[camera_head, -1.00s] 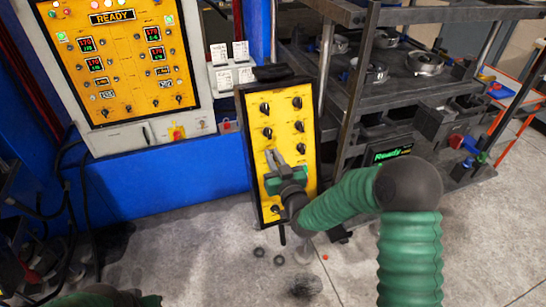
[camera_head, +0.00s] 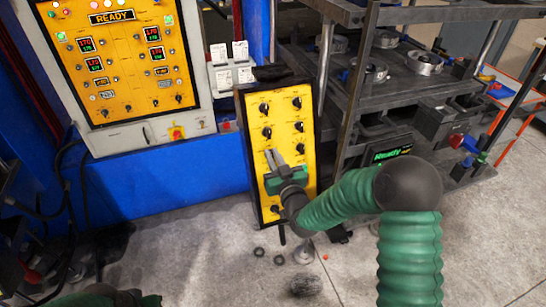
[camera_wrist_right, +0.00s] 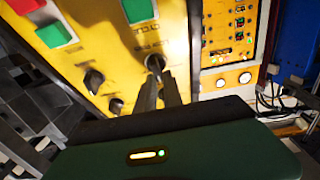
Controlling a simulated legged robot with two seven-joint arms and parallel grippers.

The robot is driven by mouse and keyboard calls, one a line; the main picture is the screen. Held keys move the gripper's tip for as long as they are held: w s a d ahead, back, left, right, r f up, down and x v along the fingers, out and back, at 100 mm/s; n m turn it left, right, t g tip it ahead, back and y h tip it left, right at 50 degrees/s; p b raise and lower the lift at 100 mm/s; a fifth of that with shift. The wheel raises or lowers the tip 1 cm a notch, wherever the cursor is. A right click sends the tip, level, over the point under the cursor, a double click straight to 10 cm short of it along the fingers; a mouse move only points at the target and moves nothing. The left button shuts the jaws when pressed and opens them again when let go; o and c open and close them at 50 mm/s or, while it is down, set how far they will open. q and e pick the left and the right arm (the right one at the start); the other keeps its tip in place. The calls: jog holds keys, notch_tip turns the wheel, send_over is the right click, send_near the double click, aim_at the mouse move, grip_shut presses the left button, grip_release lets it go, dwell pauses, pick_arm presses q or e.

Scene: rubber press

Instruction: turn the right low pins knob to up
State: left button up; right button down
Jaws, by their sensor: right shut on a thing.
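The yellow control panel (camera_head: 284,150) stands upright in a black frame, with two columns of black knobs. My right gripper (camera_head: 273,158) reaches the panel's left column from below. In the right wrist view my right gripper's fingers (camera_wrist_right: 160,88) point at the panel and are shut on a knob (camera_wrist_right: 155,63), whose metal-looking base shows at the fingertips. The fingers hide part of this knob, and its pointer direction cannot be read. Another black knob (camera_wrist_right: 95,80) sits beside it, apart from the fingers. My left gripper is not in view.
A blue press with a large yellow console (camera_head: 125,60) marked READY stands at the left. A dark metal shelf (camera_head: 370,95) with round metal parts stands close to the panel's right. Small rings (camera_head: 259,252) lie on the open concrete floor in front.

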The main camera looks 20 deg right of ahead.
jog(key=shift+f, duration=0.3)
jog(key=c, duration=1.5)
grip_release()
jog(key=shift+r, duration=0.15)
